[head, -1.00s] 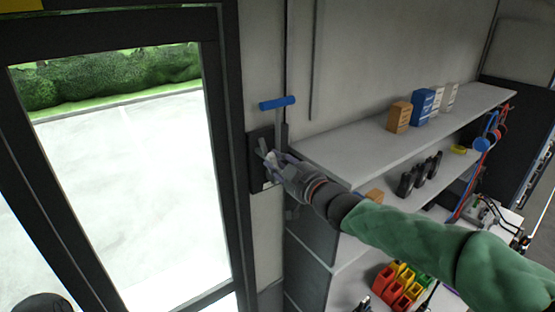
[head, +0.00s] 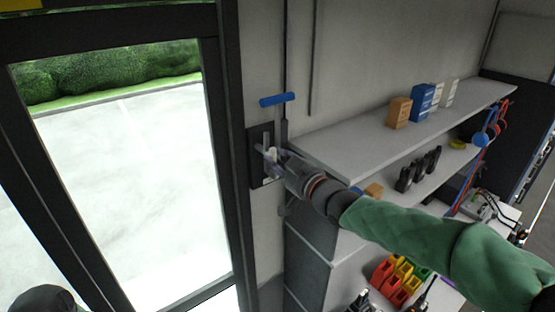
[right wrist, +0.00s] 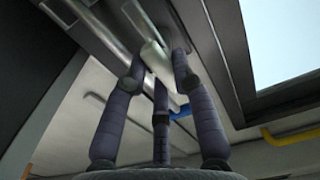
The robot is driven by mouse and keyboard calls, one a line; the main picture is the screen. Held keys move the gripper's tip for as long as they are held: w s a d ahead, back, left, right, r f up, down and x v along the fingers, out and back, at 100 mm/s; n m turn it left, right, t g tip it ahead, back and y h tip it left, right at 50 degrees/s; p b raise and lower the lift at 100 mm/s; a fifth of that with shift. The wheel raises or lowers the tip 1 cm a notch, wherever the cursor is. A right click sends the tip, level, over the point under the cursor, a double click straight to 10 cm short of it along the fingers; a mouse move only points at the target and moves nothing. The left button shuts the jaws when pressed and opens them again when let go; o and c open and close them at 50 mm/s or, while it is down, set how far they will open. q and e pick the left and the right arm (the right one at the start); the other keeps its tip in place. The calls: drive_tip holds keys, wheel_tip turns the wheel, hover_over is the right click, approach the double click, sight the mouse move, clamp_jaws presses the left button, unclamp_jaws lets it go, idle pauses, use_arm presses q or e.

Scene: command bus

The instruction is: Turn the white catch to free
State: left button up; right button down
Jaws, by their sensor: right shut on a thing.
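The white catch (head: 272,153) is a small pale piece on a dark upright plate (head: 257,175) fixed to the wall beside the glazed door. My right gripper (head: 268,156) reaches in from the right and is shut on it. In the right wrist view the catch (right wrist: 157,62) shows as a pale, tilted block between the fingertips of my right gripper (right wrist: 155,72). The fingers partly hide it in the head view, and its exact angle is hard to tell. My left gripper is not in view.
A blue-ended handle (head: 277,100) stands just above the plate.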

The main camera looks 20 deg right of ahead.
drive_tip(key=c, duration=1)
unclamp_jaws()
drive_tip(key=shift+c, duration=0.2)
drive_tip(key=shift+d, duration=0.1)
drive_tip(key=v, duration=1.2)
drive_tip(key=w+a+f+m+g+h+b, duration=0.1)
drive_tip(key=w+f+g+b, duration=0.2)
drive_tip(key=f, duration=1)
drive_tip(key=w+a+f+m+g+b, duration=0.15)
drive_tip(key=f+b, duration=0.35)
drive_tip(key=f, duration=0.8)
drive_tip(key=s+a+f+m+g+b, duration=0.1)
drive_tip(key=f+g+b, duration=0.15)
drive_tip(key=f, duration=0.85)
drive_tip(key=s+a+f+m+g+h+b, duration=0.1)
drive_tip(key=s+a+f+b, duration=0.15)
drive_tip(key=f, duration=0.75)
drive_tip(key=s+a+f+m+g+b, duration=0.1)
drive_tip(key=f+b, duration=0.2)
drive_tip(key=f, duration=0.8)
drive_tip(key=s+a+f+g+b, duration=0.2)
drive_tip(key=s+f+g+b, duration=0.1)
drive_tip(key=s+f, duration=0.7)
drive_tip(key=s+a+f+g+b, duration=0.3)
drive_tip(key=s+f+b, duration=0.3)
drive_tip(key=f, duration=1.2)
drive_tip(key=s+g, duration=0.1)
drive_tip(key=s, duration=0.3)
drive_tip(key=shift+a+m+g, duration=0.3)
drive_tip(key=shift+m, duration=0.05)
